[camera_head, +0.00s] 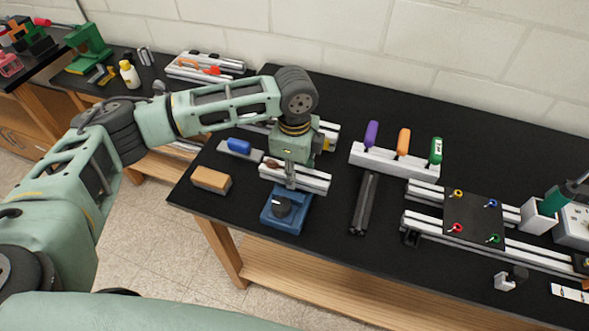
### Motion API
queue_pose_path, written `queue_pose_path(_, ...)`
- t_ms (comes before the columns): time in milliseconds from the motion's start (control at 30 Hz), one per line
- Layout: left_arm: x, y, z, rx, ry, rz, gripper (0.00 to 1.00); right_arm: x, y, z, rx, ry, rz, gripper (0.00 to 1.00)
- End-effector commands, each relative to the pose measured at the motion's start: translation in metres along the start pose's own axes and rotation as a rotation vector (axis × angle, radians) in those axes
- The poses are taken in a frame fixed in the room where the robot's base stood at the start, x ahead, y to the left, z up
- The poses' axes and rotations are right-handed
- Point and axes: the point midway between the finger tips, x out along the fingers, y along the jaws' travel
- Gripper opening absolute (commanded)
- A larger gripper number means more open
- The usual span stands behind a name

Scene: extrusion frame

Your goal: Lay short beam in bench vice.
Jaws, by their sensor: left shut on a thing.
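My left gripper (291,184) points down and is shut on a short silver beam (316,182), gripping it near its middle. The beam lies roughly level, running left to right. The blue bench vice (281,220) stands at the front edge of the black bench, with a dark round knob on its front. The beam shows just behind and over the vice's top. The vice jaws are hidden by the beam and gripper, so I cannot tell whether the beam touches them. My right gripper is not in view.
A tan block (211,180) and a blue-handled tool (239,146) lie left of the vice. Dark bars (364,203) lie to its right. A rack (394,162) holds purple, orange and green handles behind. A partly built frame (465,235) with a dark plate is farther right.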

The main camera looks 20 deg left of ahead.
Motion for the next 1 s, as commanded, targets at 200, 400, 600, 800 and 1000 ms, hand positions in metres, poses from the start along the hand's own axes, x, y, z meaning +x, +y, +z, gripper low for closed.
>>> queue_pose_path(200,0.007,0.000,0.000,0.000,0.000,0.001,0.00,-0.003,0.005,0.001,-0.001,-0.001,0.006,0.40)
queue_pose_path(400,0.011,0.002,0.001,0.000,-0.003,0.005,0.35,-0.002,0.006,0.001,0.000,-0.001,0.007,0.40)
queue_pose_path(600,0.012,0.003,0.001,0.000,-0.003,0.009,0.50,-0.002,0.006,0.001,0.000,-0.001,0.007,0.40)
queue_pose_path(800,0.012,0.003,0.001,0.000,-0.003,0.009,0.50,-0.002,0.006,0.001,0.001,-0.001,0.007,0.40)
queue_pose_path(1000,0.009,0.002,0.001,0.001,-0.003,0.007,0.50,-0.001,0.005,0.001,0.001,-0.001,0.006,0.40)
